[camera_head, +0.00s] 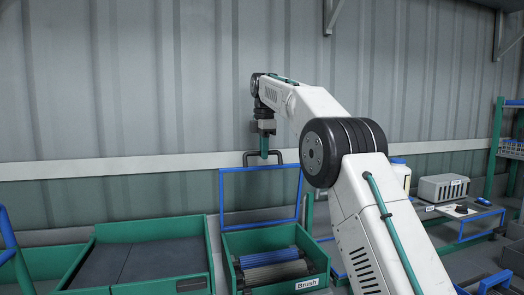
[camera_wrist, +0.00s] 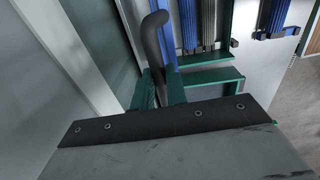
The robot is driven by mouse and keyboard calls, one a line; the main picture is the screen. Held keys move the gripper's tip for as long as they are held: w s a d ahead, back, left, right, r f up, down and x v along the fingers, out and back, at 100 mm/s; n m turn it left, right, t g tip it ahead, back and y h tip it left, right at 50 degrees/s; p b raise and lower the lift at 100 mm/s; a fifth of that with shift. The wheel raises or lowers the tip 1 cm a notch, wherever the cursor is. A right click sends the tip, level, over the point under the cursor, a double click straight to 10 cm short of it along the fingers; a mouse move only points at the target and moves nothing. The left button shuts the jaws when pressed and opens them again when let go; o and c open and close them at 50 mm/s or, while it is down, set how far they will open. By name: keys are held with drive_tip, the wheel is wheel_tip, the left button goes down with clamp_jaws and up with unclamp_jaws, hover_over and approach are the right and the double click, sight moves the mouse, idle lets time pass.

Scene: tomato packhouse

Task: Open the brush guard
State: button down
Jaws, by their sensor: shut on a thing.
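The brush guard is a blue frame (camera_head: 299,196) that stands upright at the back of the green unit labelled Brush (camera_head: 310,284). Its black arched handle (camera_head: 247,154) is at the top edge. My gripper (camera_head: 264,154) points down and is shut on the handle. In the wrist view the curved black handle (camera_wrist: 153,38) rises between the green fingers of my gripper (camera_wrist: 159,88). The exact contact is partly hidden by the wrist plate. Blue and grey brush rollers (camera_head: 270,257) lie uncovered in the unit, in front of the guard.
A green bin with dark panels (camera_head: 149,262) stands to the left of the brush unit. A grey wall with a pale rail (camera_head: 120,166) is close behind. A side table (camera_head: 466,213) with a grey box (camera_head: 442,188) and a green shelf rack (camera_head: 496,140) are at right.

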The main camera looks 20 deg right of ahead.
drive_tip(key=c, duration=1.7)
unclamp_jaws()
drive_tip(key=shift+w+f, duration=0.25)
drive_tip(key=shift+f, duration=0.05)
drive_tip(key=o, duration=0.3)
drive_tip(key=shift+w+f, duration=0.15)
drive_tip(key=shift+w, duration=0.1)
drive_tip(key=shift+s+r, duration=0.15)
drive_tip(key=shift+r, duration=1.85)
drive_tip(key=s+a+r, duration=0.1)
drive_tip(key=s, duration=1.5)
drive_tip(key=shift+a+r, duration=0.2)
